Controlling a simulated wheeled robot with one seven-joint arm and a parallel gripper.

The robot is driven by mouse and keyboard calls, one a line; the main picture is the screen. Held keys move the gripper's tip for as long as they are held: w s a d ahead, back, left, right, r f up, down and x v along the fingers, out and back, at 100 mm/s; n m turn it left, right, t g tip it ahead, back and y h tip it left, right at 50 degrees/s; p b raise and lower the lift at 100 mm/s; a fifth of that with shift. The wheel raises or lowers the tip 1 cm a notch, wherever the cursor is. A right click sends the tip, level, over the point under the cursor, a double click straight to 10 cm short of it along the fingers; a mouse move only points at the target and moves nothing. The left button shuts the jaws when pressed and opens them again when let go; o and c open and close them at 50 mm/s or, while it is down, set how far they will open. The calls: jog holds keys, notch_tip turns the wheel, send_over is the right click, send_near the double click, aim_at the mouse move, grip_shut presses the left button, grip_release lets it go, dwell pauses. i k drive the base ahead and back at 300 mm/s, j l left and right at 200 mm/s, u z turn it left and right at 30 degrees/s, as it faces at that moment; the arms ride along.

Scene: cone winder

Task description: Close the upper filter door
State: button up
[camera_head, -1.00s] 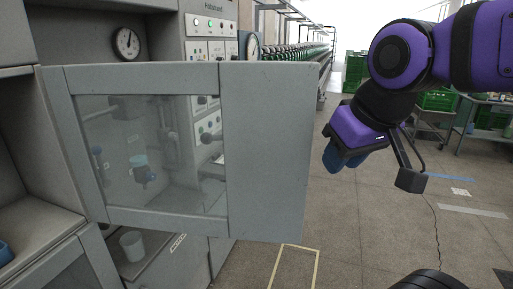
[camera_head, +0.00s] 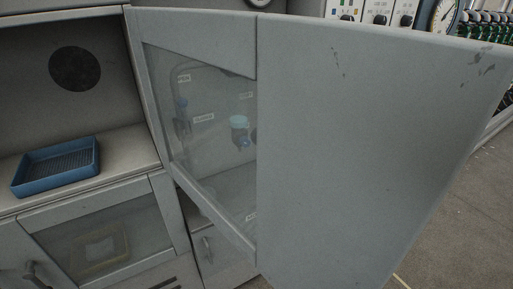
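The upper filter door (camera_head: 345,150) is a grey panel with a clear window (camera_head: 200,110) near its hinge side. It stands wide open and fills the middle and right of the head view. Its hinged edge is at the left, by the upper filter compartment (camera_head: 110,35), whose dark interior shows a round black opening (camera_head: 75,68). The door's free edge reaches toward the right side of the picture. My gripper and arm are not in this view; whether anything is behind the door is hidden.
A blue tray (camera_head: 57,166) sits on the compartment's ledge. Below it, a lower door (camera_head: 100,235) with a window and handle appears shut. Control panels and a gauge (camera_head: 444,16) show beyond the door's top edge.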

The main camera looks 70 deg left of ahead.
aim_at(364, 130)
jog(key=i+l, duration=0.15)
jog(key=i, duration=0.95)
jog(key=i+u, duration=0.2)
jog(key=u, duration=0.15)
jog(key=i+u, duration=0.45)
jog(key=u, duration=0.25)
jog(key=i+j+u, duration=0.1)
jog(key=i+u, duration=0.15)
jog(key=u, duration=0.15)
jog(key=i+j+u, duration=0.1)
jog(key=u, duration=0.3)
jog(key=i+l+u, duration=0.1)
jog(key=i+u, duration=0.35)
jog(key=i+l+u, duration=0.1)
jog(key=u, duration=2.4)
jog(key=k+z, duration=0.15)
jog(key=k, duration=0.35)
jog(key=k+l+z, duration=0.1)
jog(key=k, duration=0.45)
jog(key=l, duration=0.1)
